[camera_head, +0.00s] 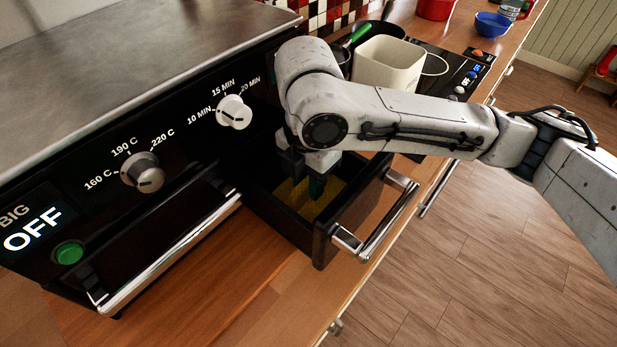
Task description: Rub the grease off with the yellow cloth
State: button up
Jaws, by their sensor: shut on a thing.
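The yellow cloth (296,196) lies low inside the open black drawer (322,240), partly covered by my gripper and shaded. My gripper (312,186) points down into the drawer, with its fingertips at the cloth. It is shut on the cloth, though the grip itself is mostly hidden. I cannot make out any grease.
The oven (150,190) with knobs, a green button and an OFF display stands left of the drawer. A metal handle (378,220) runs along the drawer front. A white container (388,64), a pan and bowls stand behind my arm.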

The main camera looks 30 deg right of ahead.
aim_at(322, 200)
jog(key=shift+w+a, duration=0.25)
jog(key=shift+w, duration=0.5)
jog(key=shift+w+a, duration=0.25)
jog(key=shift+w, duration=0.5)
jog(key=shift+f, duration=0.4)
jog(key=shift+s, duration=0.1)
jog(key=shift+s+d+p, duration=0.1)
jog(key=shift+s+d, duration=0.2)
jog(key=shift+s, duration=0.7)
jog(key=shift+s+d+p, duration=0.1)
jog(key=shift+s+d, duration=0.25)
jog(key=shift+s, duration=0.6)
jog(key=shift+s+d+p, duration=0.1)
jog(key=shift+s+d, duration=0.2)
jog(key=shift+s, duration=0.7)
jog(key=shift+r+p, duration=0.35)
jog(key=shift+r, duration=0.05)
